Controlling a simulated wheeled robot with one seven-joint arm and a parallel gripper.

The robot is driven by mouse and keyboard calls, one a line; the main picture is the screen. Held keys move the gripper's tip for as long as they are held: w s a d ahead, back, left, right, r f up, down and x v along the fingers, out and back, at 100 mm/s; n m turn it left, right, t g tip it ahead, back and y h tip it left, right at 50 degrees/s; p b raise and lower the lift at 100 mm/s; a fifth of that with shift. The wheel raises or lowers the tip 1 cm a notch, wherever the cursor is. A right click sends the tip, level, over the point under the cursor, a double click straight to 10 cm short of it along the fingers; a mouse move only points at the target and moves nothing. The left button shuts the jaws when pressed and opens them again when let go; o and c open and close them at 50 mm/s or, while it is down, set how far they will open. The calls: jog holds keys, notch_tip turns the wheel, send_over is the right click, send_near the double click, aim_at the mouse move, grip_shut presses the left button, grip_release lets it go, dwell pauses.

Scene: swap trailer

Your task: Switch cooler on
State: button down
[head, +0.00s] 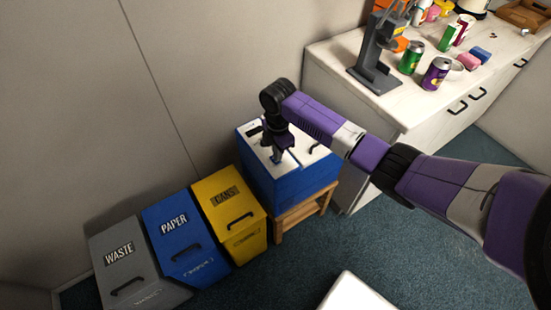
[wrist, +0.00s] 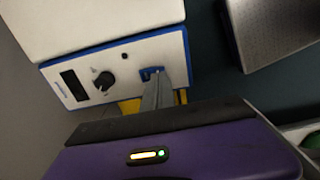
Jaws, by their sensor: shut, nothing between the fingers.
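The cooler (head: 299,187) is a blue box with a white top, standing on a small wooden stand between the bins and the counter. In the head view my gripper (head: 279,154) points down at the cooler's top.
Waste (head: 135,270), paper (head: 185,240) and cans (head: 229,210) bins stand in a row left of the cooler. A white counter (head: 340,50) with cans, sponges and a grey stand is at the right. Open blue carpet lies in front. A white surface (head: 355,295) shows at the bottom.

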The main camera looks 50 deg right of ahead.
jog(key=shift+f+b, duration=0.6)
jog(key=shift+f, duration=0.35)
dwell(0.6)
notch_tip(320, 180, up, 7)
jog(key=p, duration=0.7)
jog(key=shift+r, duration=0.1)
dwell(0.6)
